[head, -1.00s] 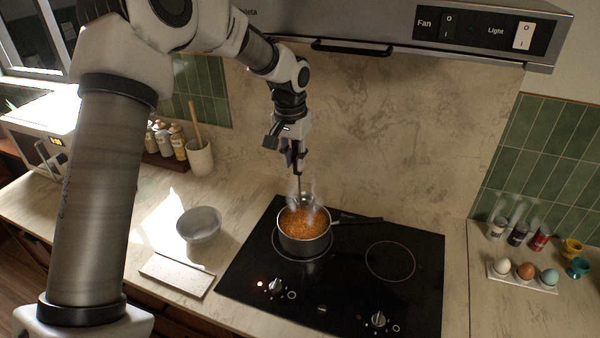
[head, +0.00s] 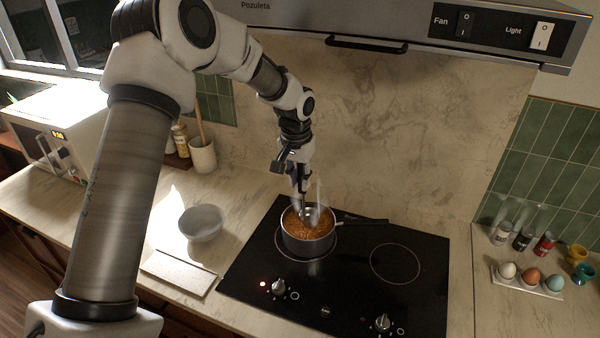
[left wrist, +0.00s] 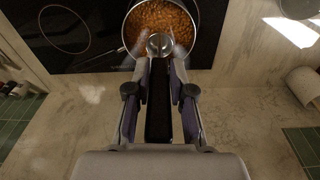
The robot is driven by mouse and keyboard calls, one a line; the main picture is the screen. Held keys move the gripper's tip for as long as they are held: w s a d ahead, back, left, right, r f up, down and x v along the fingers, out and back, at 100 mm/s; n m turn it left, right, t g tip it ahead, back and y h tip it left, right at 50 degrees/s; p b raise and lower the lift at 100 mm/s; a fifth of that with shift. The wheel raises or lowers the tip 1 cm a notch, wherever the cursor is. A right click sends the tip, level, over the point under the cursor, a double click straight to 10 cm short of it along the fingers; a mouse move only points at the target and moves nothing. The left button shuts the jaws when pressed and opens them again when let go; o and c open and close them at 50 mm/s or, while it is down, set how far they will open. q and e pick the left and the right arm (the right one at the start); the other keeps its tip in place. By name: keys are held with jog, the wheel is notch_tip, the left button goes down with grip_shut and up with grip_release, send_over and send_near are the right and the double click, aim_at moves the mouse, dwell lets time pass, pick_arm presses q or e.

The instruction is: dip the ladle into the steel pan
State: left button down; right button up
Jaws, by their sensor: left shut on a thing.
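The steel pan (head: 306,243) stands on the left rear part of the black cooktop, its handle pointing right. It holds an orange-brown, lumpy food, also seen in the left wrist view inside the pan (left wrist: 197,12). My left gripper (head: 301,188) is above the pan, pointing down, shut on the ladle. The ladle's bowl (head: 308,214) is at the pan's far side, at or just above the food; I cannot tell how deep it sits. In the left wrist view the round ladle bowl (left wrist: 159,44) shows ahead of the fingers. My right gripper is not in view.
The cooktop (head: 370,295) has a free right burner. A bowl (head: 201,223) and a pale board (head: 178,272) lie to its left. A utensil crock (head: 203,156) stands behind. The range hood (head: 400,25) overhangs the back. Eggs in a holder (head: 527,281) and spice jars stand right.

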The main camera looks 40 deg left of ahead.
pick_arm(q)
jog(key=shift+w+d+f+b, duration=0.1)
jog(key=shift+f+b, duration=0.9)
jog(key=shift+f, duration=1.55)
jog(key=shift+r, duration=0.1)
notch_tip(320, 180, up, 3)
jog(key=p, duration=0.2)
jog(key=shift+p, duration=0.4)
notch_tip(320, 180, up, 10)
jog(key=shift+p, duration=0.45)
jog(key=shift+r, duration=0.2)
